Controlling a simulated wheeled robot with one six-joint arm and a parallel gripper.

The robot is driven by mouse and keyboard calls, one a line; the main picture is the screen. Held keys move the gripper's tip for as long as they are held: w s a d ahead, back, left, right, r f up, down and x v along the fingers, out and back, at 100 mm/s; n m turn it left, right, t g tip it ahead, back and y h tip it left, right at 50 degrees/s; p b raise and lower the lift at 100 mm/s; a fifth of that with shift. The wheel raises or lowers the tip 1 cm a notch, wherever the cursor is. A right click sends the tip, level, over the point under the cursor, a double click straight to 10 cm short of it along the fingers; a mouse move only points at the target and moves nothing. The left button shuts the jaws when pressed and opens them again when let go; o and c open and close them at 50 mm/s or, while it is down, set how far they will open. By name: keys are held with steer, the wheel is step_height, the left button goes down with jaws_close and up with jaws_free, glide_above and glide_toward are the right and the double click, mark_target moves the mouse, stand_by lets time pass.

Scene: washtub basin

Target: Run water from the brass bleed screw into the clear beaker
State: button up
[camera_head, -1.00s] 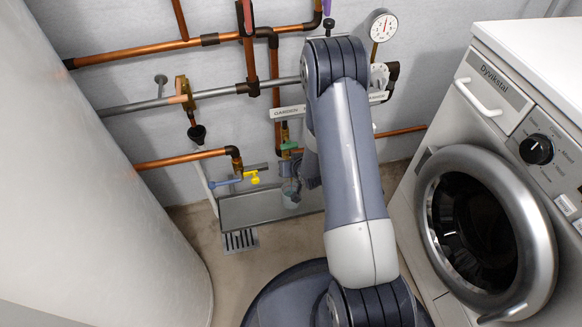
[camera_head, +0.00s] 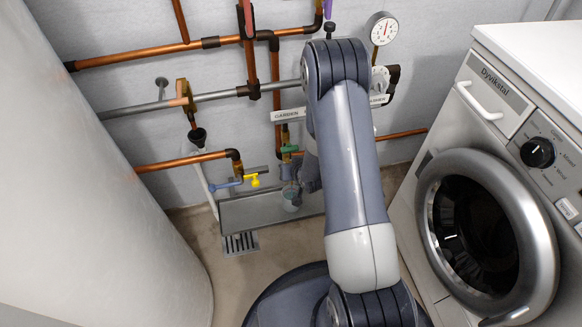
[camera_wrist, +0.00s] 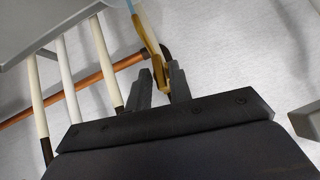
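The clear beaker (camera_head: 291,203) stands in the grey tray on the floor by the back wall, partly covered by a part of my arm. My gripper (camera_wrist: 159,75) is mostly hidden behind my arm in the head view. In the wrist view its two dark fingers stand apart, with a brass-coloured piece (camera_wrist: 153,38) showing between them. I cannot tell whether the fingers touch it, or whether it is the bleed screw. I see no clear stream of water.
The grey tray (camera_head: 240,211) sits behind a floor drain (camera_head: 241,244). A washing machine (camera_head: 480,225) stands at right; a large white cylinder (camera_head: 90,160) fills the left.

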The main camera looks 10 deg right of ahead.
steer(key=p+v, duration=0.2)
steer(key=v, duration=0.8)
steer(key=b+x, duration=0.2)
steer(key=x, duration=0.8)
steer(key=shift+f, duration=0.15)
steer(key=shift+w, duration=0.3)
steer(key=shift+y, duration=0.3)
steer(key=shift+f, duration=0.15)
